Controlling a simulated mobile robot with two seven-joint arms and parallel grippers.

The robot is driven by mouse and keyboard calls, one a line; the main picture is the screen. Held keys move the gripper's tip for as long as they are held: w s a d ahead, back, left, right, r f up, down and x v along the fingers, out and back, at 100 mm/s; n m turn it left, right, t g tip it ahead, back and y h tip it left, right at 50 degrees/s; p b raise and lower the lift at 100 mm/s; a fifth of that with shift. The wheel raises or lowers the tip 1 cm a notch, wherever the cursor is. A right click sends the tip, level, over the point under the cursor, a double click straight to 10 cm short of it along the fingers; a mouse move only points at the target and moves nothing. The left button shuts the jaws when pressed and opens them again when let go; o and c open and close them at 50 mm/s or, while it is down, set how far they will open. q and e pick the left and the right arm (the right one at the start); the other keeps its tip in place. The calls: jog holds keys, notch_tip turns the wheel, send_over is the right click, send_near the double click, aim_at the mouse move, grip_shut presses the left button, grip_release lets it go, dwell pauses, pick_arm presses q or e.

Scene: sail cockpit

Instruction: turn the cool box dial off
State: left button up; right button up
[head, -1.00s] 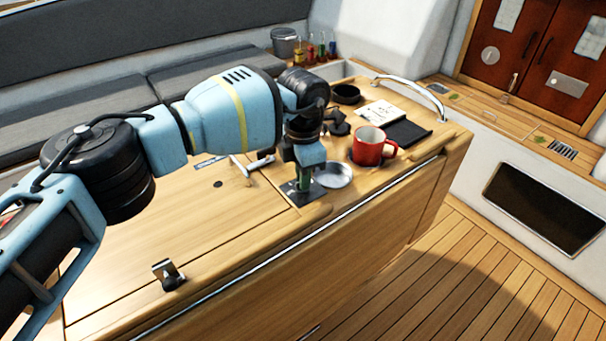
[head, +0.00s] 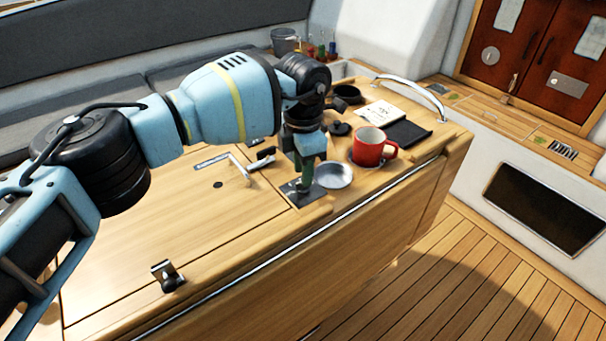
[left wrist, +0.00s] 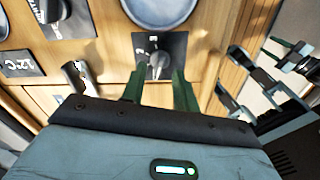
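A small grey dial (left wrist: 157,63) sits on a dark square plate (left wrist: 176,45) with pale marks in the left wrist view. I cannot read its setting. My left gripper (left wrist: 158,82) has its two green fingers apart, one on each side of the dial's near end; contact is unclear. In the head view the left gripper (head: 303,190) points down at the same plate (head: 289,188) on the wooden top and hides the dial. A second black knob (left wrist: 50,10) shows at the upper left of the wrist view, near a dark "12°C" plate (left wrist: 20,66).
A metal bowl (head: 333,175) stands just right of the plate, with a red mug (head: 372,146) beyond it. A lever handle (head: 240,167) lies left of the gripper, and a latch (head: 168,275) sits nearer. Parts of mine show at the right of the wrist view.

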pick_arm(q)
jog(key=shift+r, duration=2.65)
jog(key=shift+s+f, duration=0.1)
